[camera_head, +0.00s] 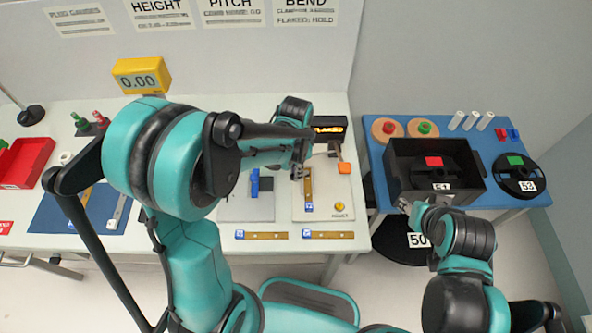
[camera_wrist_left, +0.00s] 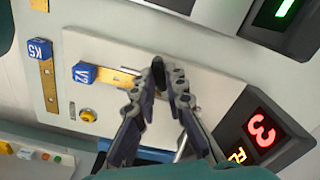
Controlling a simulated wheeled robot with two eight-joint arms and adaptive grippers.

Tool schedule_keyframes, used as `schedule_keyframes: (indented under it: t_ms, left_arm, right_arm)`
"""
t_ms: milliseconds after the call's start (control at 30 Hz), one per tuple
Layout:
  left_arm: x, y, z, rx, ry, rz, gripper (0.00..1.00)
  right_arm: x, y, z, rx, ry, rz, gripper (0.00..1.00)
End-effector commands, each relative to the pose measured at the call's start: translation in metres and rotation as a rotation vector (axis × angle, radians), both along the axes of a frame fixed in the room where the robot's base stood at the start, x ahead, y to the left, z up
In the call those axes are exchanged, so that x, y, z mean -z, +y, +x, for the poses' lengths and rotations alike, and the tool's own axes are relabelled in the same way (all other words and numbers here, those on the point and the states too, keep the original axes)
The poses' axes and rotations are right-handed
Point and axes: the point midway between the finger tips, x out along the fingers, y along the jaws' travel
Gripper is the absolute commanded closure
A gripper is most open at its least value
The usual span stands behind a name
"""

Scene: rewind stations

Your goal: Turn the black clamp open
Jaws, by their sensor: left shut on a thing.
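My left gripper (camera_head: 297,172) is over the upper left part of a pale station board (camera_head: 325,212) on the white table. In the left wrist view its fingers (camera_wrist_left: 167,75) close in on the black clamp (camera_wrist_left: 158,68), a small dark piece at the fingertips. The clamp is beside a brass strip (camera_wrist_left: 118,77) with a blue tag (camera_wrist_left: 85,73). The fingers hide part of the clamp, so its angle is hard to tell. My right gripper (camera_head: 415,210) is near the front left corner of a black bin; its finger opening is unclear.
The black bin (camera_head: 400,165) stands on a blue table (camera_head: 500,190) at right. A second board (camera_head: 245,208) adjoins on the left.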

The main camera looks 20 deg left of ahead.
Motion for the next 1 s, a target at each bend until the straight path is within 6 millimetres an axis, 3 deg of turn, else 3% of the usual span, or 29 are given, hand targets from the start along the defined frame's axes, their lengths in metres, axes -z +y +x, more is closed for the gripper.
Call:
schedule_keyframes:
  t_ms: [600, 1000]
  left_arm:
    - [0.0000, 0.0001, 0.0001, -0.581, 0.000, 0.000, 1.00]
    - [-0.0001, 0.0001, 0.0001, -0.866, 0.000, 0.000, 1.00]
  right_arm:
    - [0.0038, 0.0000, 0.0000, 0.000, 0.000, 0.000, 0.60]
    - [0.0049, 0.0000, 0.0000, 0.000, 0.000, 0.000, 0.60]
